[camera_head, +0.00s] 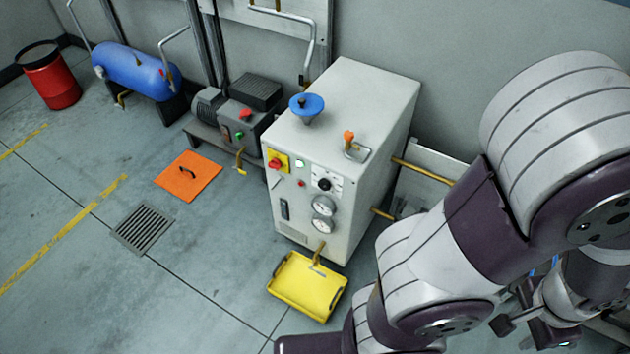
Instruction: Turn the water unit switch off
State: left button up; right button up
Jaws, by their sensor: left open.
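A white cabinet unit (345,150) stands against the wall, with a blue funnel (308,108) on top. The red switch's exact turn is too small to tell. My left gripper (528,322) shows at the lower right, partly hidden by a large arm. It is open, well right of the cabinet and apart from it. My right gripper is not visible.
A yellow tray (335,309) lies on the floor below the cabinet's brass tap. A grey machine (240,117), an orange floor plate (188,175), a drain grate (143,228), a blue tank (138,70) and a red drum (50,82) stand left. The floor at left front is clear.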

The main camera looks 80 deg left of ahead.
aim_at(274, 164)
jog(key=u, duration=2.8)
